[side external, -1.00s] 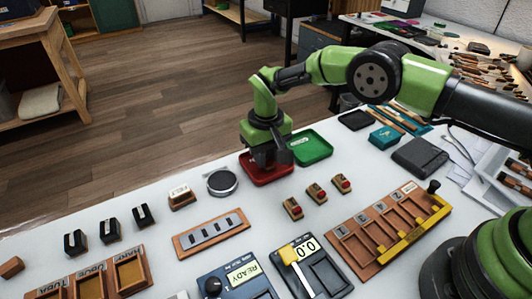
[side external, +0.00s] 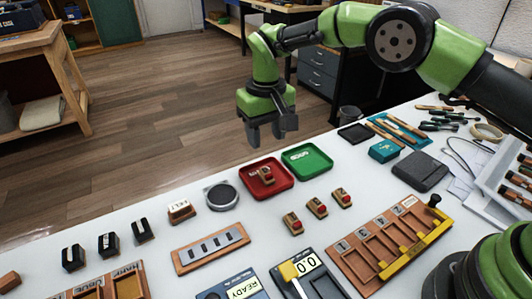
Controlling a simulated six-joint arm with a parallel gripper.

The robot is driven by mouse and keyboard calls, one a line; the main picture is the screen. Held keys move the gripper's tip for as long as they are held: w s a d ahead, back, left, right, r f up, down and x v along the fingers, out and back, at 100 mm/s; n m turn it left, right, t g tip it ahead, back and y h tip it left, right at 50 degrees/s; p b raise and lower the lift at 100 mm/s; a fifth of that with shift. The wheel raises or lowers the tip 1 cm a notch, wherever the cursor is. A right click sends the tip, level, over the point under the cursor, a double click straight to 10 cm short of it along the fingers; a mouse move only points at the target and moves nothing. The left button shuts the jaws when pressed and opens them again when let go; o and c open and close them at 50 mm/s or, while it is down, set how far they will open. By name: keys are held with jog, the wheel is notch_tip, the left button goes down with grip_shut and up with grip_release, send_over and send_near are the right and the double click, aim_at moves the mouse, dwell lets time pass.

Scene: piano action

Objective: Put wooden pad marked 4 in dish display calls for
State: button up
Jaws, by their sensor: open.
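A small wooden pad (side external: 265,174) lies in the red dish (side external: 283,183); I cannot read its marking. The empty green dish (side external: 306,160) stands just behind and to the right. My gripper (side external: 267,138) is open and empty, raised above and behind the red dish, clear of the pad. Three more wooden pads with red tops, at left (side external: 292,223), middle (side external: 317,207) and right (side external: 342,197), stand in a row on the table.
A slotted wooden strip (side external: 210,248) and a numbered wooden rack (side external: 382,248) with a yellow bar lie in front. A teal box (side external: 384,151) stands right of the green dish.

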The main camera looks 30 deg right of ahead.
jog(key=shift+r, duration=1.3)
jog(key=s+d+r+m+t+y, duration=0.1)
jog(key=s+d+r+t, duration=0.15)
jog(key=s+r, duration=0.45)
jog(key=s+d+r+m+t+y, duration=0.1)
jog(key=s+d+r, duration=0.25)
jog(key=r, duration=0.75)
jog(key=s+d+m+t, duration=0.1)
jog(key=s+d+t, duration=0.1)
jog(key=s, duration=0.6)
jog(key=s+d+m+t, duration=0.1)
jog(key=s+d, duration=0.1)
jog(key=s, duration=0.7)
jog(key=shift+s+d+f+t, duration=0.15)
jog(key=shift+s+d+t, duration=0.15)
jog(key=shift+d+t, duration=0.1)
